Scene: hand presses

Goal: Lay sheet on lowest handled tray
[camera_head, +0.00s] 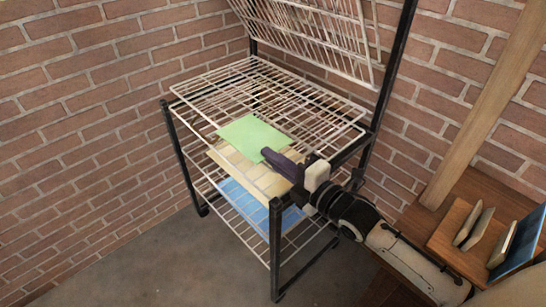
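A green sheet (253,136) lies flat at the level of a wire tray (215,95) of the rack, near its front edge. My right gripper (273,157) comes in from the right, with its dark fingers at the sheet's front right edge. I cannot tell whether the fingers grip the sheet or are only beside it. A cream sheet (240,168) lies on a tray below, and a blue sheet (250,207) lies lower still. Another wire tray (310,35) is swung up and tilted at the back. My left gripper is out of view.
The rack's dark front post (275,250) stands close to my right arm. A wooden bench (490,190) at the right bears a wooden block with slabs (473,225) and a blue panel (522,240). Brick walls (90,110) close in behind and left. The floor (150,265) in front is clear.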

